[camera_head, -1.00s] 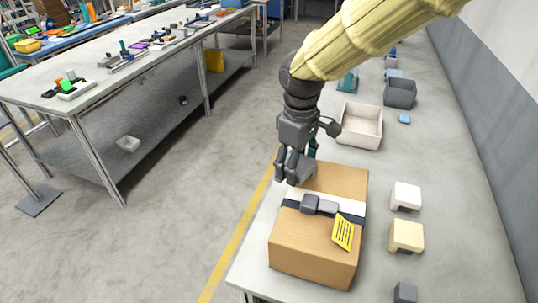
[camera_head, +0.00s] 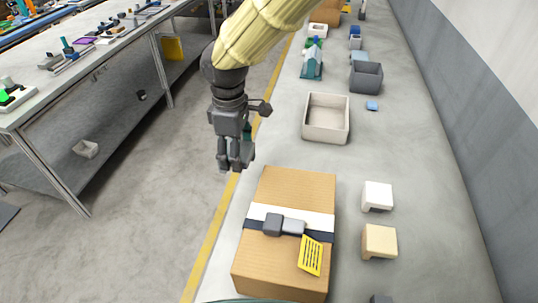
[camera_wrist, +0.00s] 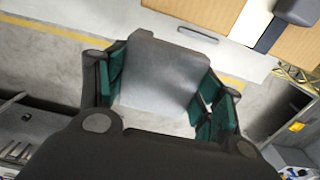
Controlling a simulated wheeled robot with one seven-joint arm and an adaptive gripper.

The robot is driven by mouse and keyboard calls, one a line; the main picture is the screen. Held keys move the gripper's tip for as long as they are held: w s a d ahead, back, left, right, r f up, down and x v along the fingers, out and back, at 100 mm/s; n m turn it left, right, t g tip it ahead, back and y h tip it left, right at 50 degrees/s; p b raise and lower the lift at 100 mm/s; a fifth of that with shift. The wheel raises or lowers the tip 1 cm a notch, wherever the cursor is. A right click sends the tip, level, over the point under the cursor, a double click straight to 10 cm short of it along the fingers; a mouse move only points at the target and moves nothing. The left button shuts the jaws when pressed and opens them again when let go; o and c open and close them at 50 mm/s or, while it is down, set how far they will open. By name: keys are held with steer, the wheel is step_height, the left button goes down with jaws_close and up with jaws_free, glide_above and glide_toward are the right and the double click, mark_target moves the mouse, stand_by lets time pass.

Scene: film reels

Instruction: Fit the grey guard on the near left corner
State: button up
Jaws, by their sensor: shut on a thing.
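My gripper (camera_head: 236,158) is shut on the grey guard (camera_wrist: 160,72), a small angled block that fills the space between the fingers in the wrist view. In the head view the guard (camera_head: 247,153) is partly hidden by the fingers. The gripper hangs beyond the far left corner of the cardboard box (camera_head: 290,185), apart from it, near the bench's left edge. The box lies flat with a white band, a dark strap and a grey buckle (camera_head: 284,225). Its near left corner shows low in the head view and looks bare.
A white guard (camera_head: 377,195), a cream guard (camera_head: 379,241) and a cut-off dark grey block (camera_head: 381,298) stand right of the box. A yellow label (camera_head: 310,256) is on the box. A pale bin (camera_head: 326,118) and a grey bin (camera_head: 366,77) stand behind. Floor lies left.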

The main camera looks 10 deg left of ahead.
steer(key=w+d, duration=0.1)
steer(key=d, duration=0.1)
steer(key=w+d+p, duration=0.1)
steer(key=d, duration=0.2)
steer(key=w+d, duration=0.1)
steer(key=d, duration=0.1)
steer(key=shift+d+f+p, duration=0.15)
steer(key=shift+f+p, duration=0.15)
steer(key=shift+p, duration=0.1)
step_height(320, 180, down, 4)
steer(key=shift+r+p, duration=0.15)
steer(key=shift+p, duration=0.35)
steer(key=shift+c, duration=0.9)
steer(key=o, duration=1.2)
steer(key=shift+r, duration=0.1)
steer(key=shift+w+r, duration=0.1)
steer(key=shift+r, duration=0.45)
step_height(320, 180, up, 11)
steer(key=b, duration=0.2)
steer(key=shift+s, duration=0.2)
steer(key=shift+f, duration=0.15)
